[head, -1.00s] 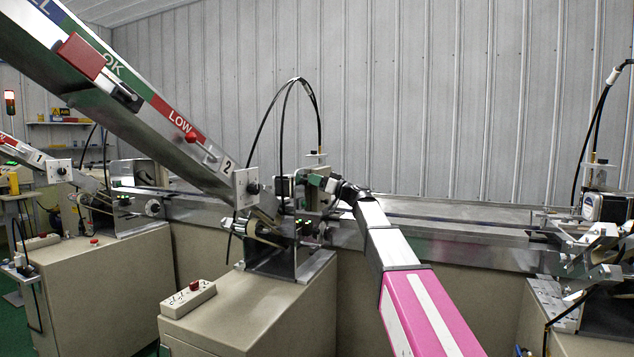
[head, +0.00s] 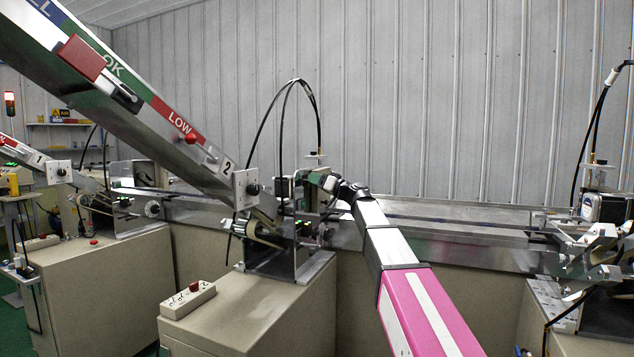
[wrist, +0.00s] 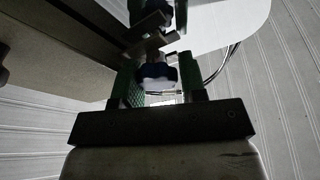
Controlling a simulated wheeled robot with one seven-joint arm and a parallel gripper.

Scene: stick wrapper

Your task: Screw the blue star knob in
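My gripper (wrist: 163,72) has two green fingers, one on each side of the knob. The knob sits close to both fingers; whether both touch it is too dark to tell. In the head view my gripper (head: 318,180) is at the mechanism at the lower end of the sloped chute marked 2, at its right side. The knob cannot be made out there, as my wrist and the machine parts cover that spot.
The sloped chute (head: 140,105) with a red LOW mark rises to the upper left. Black cables (head: 272,115) loop above the mechanism. A metal conveyor (head: 450,232) runs behind my arm. A control box (head: 188,298) with a red button lies on the cabinet in front.

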